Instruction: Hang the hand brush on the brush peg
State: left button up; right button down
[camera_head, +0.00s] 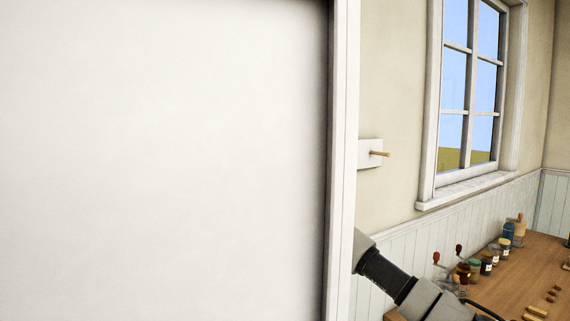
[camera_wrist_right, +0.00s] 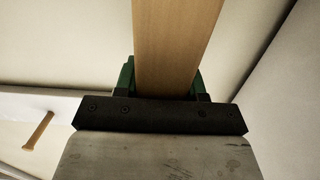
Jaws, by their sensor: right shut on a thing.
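The brush peg (camera_head: 380,153) is a short wooden dowel sticking out of a white plate on the beige wall, and it is bare. The peg also shows at the left of the right wrist view (camera_wrist_right: 38,131). My right gripper (camera_wrist_right: 165,80) is shut on the wooden handle of the hand brush (camera_wrist_right: 177,40), which runs up out of the top of that view. The brush's bristles are out of sight. In the head view my right arm comes up from the bottom, and its front end is hidden behind a white panel edge. My left gripper is not in view.
A large white panel (camera_head: 160,160) fills the left of the head view and blocks what lies behind it. A wooden counter (camera_head: 520,275) at the lower right carries several jars and small items along the wall. A window (camera_head: 470,85) is above it. The wall around the peg is clear.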

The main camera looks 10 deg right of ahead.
jog(key=shift+f+b, duration=0.4)
jog(key=shift+b, duration=0.2)
dwell(0.5)
dwell(0.4)
jog(key=c, duration=0.6)
grip_release()
jog(key=shift+o, duration=0.2)
jog(key=shift+f, duration=0.1)
